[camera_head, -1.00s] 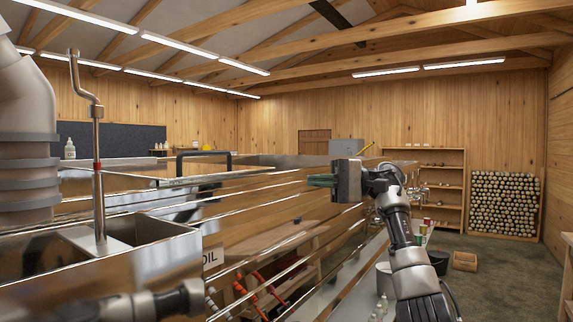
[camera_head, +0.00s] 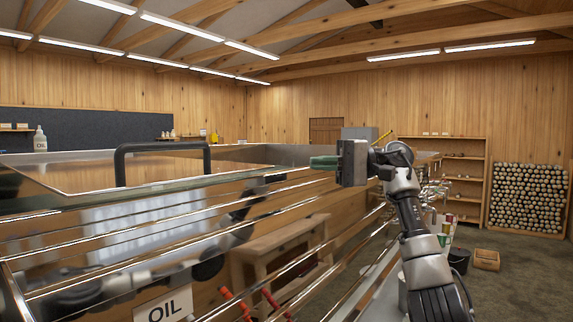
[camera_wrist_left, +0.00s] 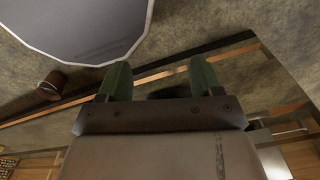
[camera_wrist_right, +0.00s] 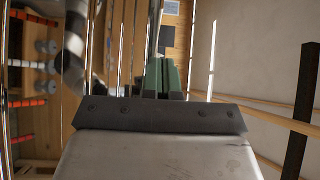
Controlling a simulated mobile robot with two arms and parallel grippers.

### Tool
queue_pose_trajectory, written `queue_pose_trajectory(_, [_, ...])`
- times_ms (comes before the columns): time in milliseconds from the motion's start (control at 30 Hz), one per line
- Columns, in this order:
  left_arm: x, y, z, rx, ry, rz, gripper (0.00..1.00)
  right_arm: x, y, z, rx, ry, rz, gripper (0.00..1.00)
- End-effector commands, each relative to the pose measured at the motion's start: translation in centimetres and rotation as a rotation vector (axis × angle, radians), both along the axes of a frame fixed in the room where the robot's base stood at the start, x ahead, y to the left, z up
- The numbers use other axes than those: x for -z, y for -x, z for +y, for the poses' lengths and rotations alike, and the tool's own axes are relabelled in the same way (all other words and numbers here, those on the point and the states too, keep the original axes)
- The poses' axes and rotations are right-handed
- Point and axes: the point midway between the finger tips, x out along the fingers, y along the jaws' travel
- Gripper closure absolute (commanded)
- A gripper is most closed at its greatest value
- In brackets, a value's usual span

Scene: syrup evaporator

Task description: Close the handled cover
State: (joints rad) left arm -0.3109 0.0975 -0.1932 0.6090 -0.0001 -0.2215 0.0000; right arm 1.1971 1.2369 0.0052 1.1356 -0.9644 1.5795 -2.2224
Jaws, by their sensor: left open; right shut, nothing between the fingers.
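The handled cover (camera_head: 75,180) is a flat, shiny metal sheet at the left of the head view. A black bar handle (camera_head: 160,147) stands up from it. Its near edge runs above the polished side of the evaporator; I cannot tell how far it is open. My right gripper (camera_head: 323,162) is shut and empty, to the right of the handle and apart from it; its green fingers also show together in the right wrist view (camera_wrist_right: 161,76). My left gripper (camera_wrist_left: 160,80) is open and empty in the left wrist view; it is outside the head view.
A wooden bench is beyond or mirrored there. A bottle (camera_head: 40,140) stands at the far left. Shelves (camera_head: 455,180) and stacked logs (camera_head: 527,198) are far right.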

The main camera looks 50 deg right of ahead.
Motion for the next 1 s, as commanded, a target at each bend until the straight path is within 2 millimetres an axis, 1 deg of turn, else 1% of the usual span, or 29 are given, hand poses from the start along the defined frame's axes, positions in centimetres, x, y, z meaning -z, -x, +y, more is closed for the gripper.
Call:
queue_pose_trajectory(33, [-0.5,-0.1,-0.1,0.0,0.0,-0.002,0.35,-0.1,-0.8,1.0,-0.003,0.002,0.003,1.0])
queue_pose_trajectory(100, [-0.8,-0.4,-0.3,-0.001,0.004,-0.006,0.35,-0.1,-1.8,2.2,-0.003,0.002,0.002,1.0])
queue_pose_trajectory(233, [-1.6,-1.4,-1.5,-0.002,0.02,-0.023,0.35,-0.2,-3.5,4.2,-0.003,0.001,0.002,1.0])
queue_pose_trajectory(333, [-1.5,-2.0,-2.4,0.0,0.032,-0.035,0.35,0.1,-3.1,5.5,-0.001,0.004,0.002,1.0])
queue_pose_trajectory(433, [-1.6,-2.1,-2.6,0.002,0.036,-0.036,0.35,0.0,-3.0,6.6,-0.001,0.003,0.001,1.0])
queue_pose_trajectory(633, [-1.7,-1.6,-2.0,0.004,0.026,-0.028,0.35,0.0,-2.9,7.6,0.001,0.0,0.0,1.0])
queue_pose_trajectory(1000, [-1.6,-1.4,-1.5,0.001,0.02,-0.023,0.35,0.0,-2.9,7.7,0.001,-0.001,-0.001,1.0])
